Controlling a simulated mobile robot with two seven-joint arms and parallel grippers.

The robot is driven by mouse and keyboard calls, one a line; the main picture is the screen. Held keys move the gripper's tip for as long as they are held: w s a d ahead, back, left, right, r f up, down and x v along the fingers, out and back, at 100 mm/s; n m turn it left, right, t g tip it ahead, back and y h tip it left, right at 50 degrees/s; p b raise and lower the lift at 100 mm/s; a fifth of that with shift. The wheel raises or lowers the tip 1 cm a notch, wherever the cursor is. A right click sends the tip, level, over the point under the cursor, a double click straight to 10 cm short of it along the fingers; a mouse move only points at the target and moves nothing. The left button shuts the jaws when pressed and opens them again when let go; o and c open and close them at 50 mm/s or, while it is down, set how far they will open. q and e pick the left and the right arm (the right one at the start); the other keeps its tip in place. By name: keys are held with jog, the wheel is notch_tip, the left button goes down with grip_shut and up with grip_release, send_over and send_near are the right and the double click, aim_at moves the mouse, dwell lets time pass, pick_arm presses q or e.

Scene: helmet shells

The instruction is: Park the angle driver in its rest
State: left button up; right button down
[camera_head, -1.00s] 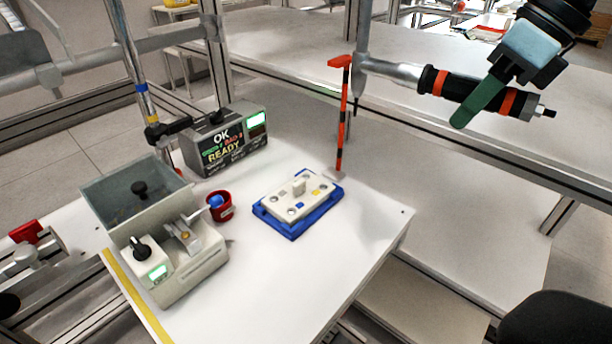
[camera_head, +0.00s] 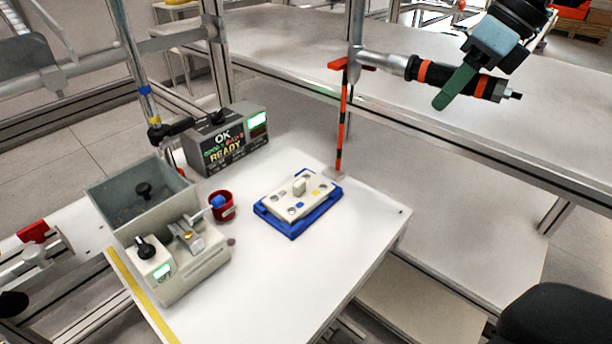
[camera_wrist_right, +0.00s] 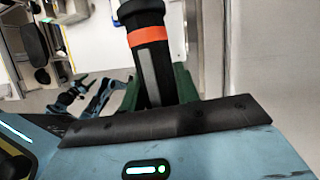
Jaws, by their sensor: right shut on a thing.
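The angle driver (camera_head: 440,77) has a silver angle head and a black handle with orange bands. My right gripper (camera_head: 466,83), with green fingers, is shut on its handle at the upper right. The driver is roughly level, its head pointing left. The rest (camera_head: 342,120) is a thin red-orange post with black bands and a red top, standing at the table's back edge. The driver's head overlaps the rest's top in the picture; I cannot tell whether they touch. In the right wrist view the handle (camera_wrist_right: 150,55) sits between the green fingers (camera_wrist_right: 185,84). My left gripper is not in view.
On the white table (camera_head: 300,290) stand a blue tray (camera_head: 292,233) with a pale plate, a red cup (camera_head: 222,212), a grey display box (camera_head: 228,146) reading OK and READY, and a grey bin machine (camera_head: 190,265). The front right of the table is clear.

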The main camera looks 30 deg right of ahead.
jog(key=c, duration=0.9)
grip_release()
jog(key=shift+c, duration=0.2)
jog(key=o, duration=0.7)
jog(key=shift+o, duration=0.2)
